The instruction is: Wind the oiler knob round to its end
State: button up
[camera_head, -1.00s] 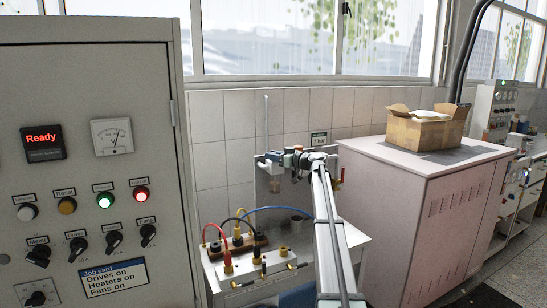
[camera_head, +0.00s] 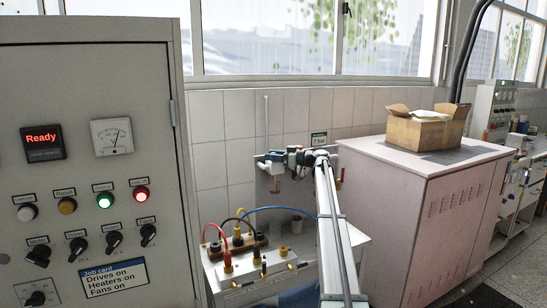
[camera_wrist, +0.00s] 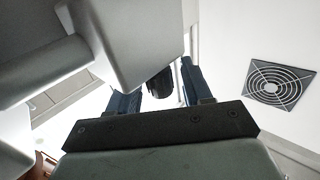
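In the wrist view a dark rounded knob (camera_wrist: 160,86) shows below a large grey body (camera_wrist: 125,40). My gripper (camera_wrist: 156,80) has its two blue fingers on either side of this knob. Narrow light gaps seem to show between the fingers and the knob, so the fingers look open around it. The knob is too small to make out in the head view.
A bench (camera_head: 222,272) with several cables and terminals stands below the oiler. A grey control cabinet (camera_head: 90,160) is at the left. A pink cabinet (camera_head: 400,205) with an open cardboard box (camera_head: 425,131) stands at the right. A round vent grille (camera_wrist: 279,81) shows in the wrist view.

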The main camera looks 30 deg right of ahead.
jog(key=v, duration=1.3)
jog(key=shift+s+d, duration=0.3)
jog(key=shift+r, duration=0.15)
jog(key=x, duration=1.3)
jog(key=shift+w+a, duration=0.3)
